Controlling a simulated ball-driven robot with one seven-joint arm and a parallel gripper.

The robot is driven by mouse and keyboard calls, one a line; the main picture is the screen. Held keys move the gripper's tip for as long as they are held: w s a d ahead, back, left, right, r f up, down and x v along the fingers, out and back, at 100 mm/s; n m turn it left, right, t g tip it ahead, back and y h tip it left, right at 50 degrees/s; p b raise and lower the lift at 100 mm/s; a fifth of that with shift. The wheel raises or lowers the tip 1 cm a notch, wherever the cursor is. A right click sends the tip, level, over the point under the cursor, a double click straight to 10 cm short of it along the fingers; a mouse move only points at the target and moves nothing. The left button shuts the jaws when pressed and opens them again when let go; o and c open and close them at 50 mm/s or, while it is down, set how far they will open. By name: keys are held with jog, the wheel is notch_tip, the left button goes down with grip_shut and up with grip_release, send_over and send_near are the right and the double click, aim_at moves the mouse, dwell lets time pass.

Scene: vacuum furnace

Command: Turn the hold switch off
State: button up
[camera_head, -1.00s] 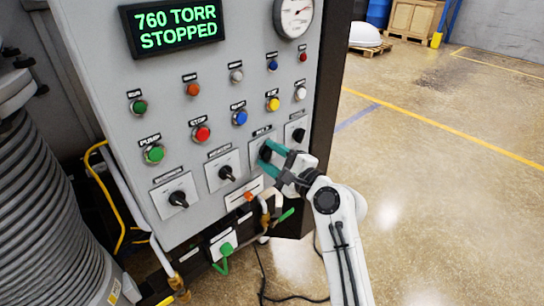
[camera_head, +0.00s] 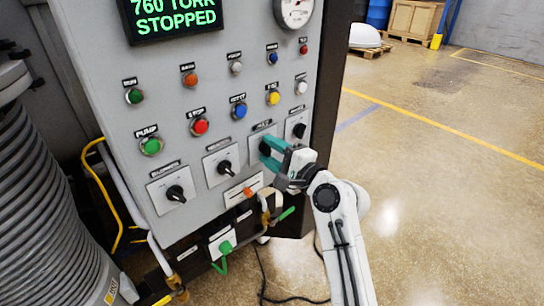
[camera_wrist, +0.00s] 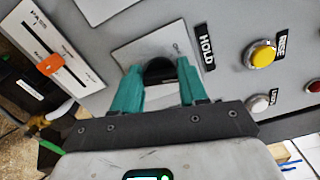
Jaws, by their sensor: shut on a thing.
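The hold switch is a black rotary knob (camera_wrist: 158,70) on a pale square plate labelled HOLD in the wrist view. In the head view its plate (camera_head: 257,134) is in the lower row of switches, second from the right, and the knob is mostly covered by my fingers. My gripper (camera_head: 268,152) has its two teal fingers shut on the knob, one on either side, as the wrist view also shows (camera_wrist: 159,74). The knob's pointer direction is hidden.
Similar black switches stand on both sides, one at left (camera_head: 224,167) and one at right (camera_head: 299,130). A yellow button (camera_head: 272,98) is above. An orange slider (camera_head: 248,192) lies below. The display (camera_head: 172,20) reads 760 TORR STOPPED. Open floor lies to the right.

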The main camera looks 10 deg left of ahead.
jog(key=n+b, duration=0.1)
jog(key=n, duration=0.1)
jog(key=n+b, duration=0.2)
jog(key=shift+f+n, duration=0.3)
jog(key=shift+f, duration=0.05)
jog(key=shift+n+b, duration=1.6)
jog(key=shift+n, duration=0.4)
jog(key=o, duration=1.1)
jog(key=shift+r, duration=0.15)
jog(key=shift+c, duration=0.2)
jog(key=v, duration=1.1)
jog(key=shift+b, duration=0.3)
